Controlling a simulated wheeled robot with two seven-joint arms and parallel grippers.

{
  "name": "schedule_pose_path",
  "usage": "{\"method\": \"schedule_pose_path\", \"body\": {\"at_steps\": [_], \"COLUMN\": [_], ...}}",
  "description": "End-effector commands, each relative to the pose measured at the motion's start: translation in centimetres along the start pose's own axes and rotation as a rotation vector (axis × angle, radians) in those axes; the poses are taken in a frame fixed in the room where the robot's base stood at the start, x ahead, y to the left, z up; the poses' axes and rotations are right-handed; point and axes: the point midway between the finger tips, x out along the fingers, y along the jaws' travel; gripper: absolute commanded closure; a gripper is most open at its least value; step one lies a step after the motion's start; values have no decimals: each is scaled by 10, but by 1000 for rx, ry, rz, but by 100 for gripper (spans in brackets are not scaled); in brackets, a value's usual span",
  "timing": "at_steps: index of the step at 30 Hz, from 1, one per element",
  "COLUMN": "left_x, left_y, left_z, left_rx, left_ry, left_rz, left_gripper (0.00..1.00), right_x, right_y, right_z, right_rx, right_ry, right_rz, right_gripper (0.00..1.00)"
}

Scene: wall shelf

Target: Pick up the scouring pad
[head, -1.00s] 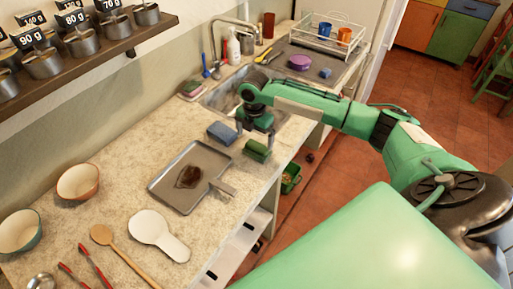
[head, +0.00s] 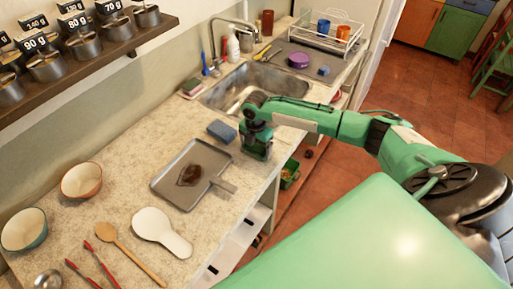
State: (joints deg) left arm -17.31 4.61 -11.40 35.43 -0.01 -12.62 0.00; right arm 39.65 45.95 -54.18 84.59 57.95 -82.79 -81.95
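The scouring pad, a dark green block (head: 257,154), is on the counter near its front edge, right of the metal tray. My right gripper (head: 257,145) points down over the pad, with its fingers at the pad's sides. The gripper hides much of the pad, and I cannot tell whether the fingers press on it. A blue sponge (head: 221,131) lies just left of the gripper, apart from it. My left gripper is not in view.
A metal tray (head: 168,186) with a dark brown patch lies left of the gripper. The sink (head: 238,92) is behind it. A white spoon rest (head: 160,230), wooden spoon (head: 128,255) and bowls (head: 82,181) occupy the near left counter.

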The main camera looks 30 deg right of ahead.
Motion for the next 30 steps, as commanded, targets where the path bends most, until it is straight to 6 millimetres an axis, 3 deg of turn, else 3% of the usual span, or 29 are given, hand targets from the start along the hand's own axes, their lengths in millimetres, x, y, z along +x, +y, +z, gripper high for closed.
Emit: {"method": "schedule_pose_path", "body": {"at_steps": [11,17,22,30], "left_x": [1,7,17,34], "left_y": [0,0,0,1], "left_z": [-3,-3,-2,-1], "left_rx": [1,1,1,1], "left_ry": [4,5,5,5], "left_rz": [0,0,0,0], "left_gripper": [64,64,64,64], "right_x": [-3,-21,-58,-138], "right_y": [0,0,1,1], "right_z": [0,1,1,0], "right_rx": [0,0,-1,-1], "right_ry": [0,-1,-3,-2], "right_rz": [1,2,5,6], "right_gripper": [36,36,36,36]}}
